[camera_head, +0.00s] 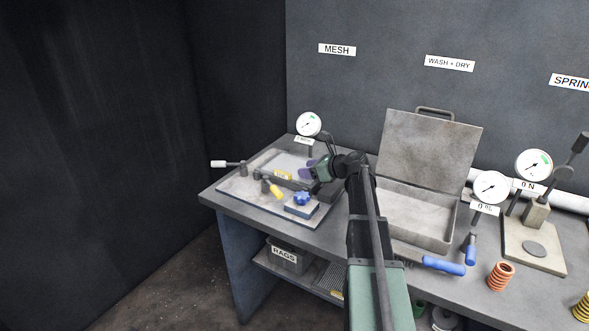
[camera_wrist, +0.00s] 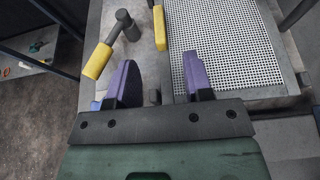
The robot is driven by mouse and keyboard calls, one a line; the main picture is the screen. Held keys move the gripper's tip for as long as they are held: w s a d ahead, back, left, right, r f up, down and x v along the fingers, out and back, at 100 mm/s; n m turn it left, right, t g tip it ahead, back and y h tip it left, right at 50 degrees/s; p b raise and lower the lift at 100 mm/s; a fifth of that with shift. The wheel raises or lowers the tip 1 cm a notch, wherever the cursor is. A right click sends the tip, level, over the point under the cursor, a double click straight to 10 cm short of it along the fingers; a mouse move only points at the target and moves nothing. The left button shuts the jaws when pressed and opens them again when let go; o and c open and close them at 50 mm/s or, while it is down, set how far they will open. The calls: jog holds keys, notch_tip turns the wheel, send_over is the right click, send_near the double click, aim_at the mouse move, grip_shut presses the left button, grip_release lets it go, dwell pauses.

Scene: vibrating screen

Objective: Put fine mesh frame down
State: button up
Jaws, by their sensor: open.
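The fine mesh frame (camera_head: 288,163) lies on the clamping plate (camera_head: 236,189) at the left end of the bench, with a yellow tag (camera_head: 283,175) on its near edge. In the wrist view its pale perforated mesh (camera_wrist: 235,50) fills the upper right, and the yellow tag (camera_wrist: 160,28) stands near its edge. My gripper (camera_head: 312,170) is at the frame's near right side. In the wrist view my gripper (camera_wrist: 161,82) has its purple fingers spread apart, on either side of the frame's edge bar. Whether a finger touches it cannot be told.
A yellow-handled clamp (camera_head: 273,189) and a blue star knob (camera_head: 302,198) sit close to my gripper. A white-handled lever (camera_head: 228,164) is at the left, a dial gauge (camera_head: 308,124) behind. An open metal case (camera_head: 417,238) stands right of my arm.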

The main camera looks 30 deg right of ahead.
aim_at(284, 172)
jog(key=b+x, duration=0.3)
jog(key=x, duration=0.6)
jog(key=shift+w+a+f, duration=0.1)
jog(key=shift+a+f, duration=0.05)
jog(key=shift+f, duration=0.15)
jog(key=shift+r, duration=0.15)
grip_shut()
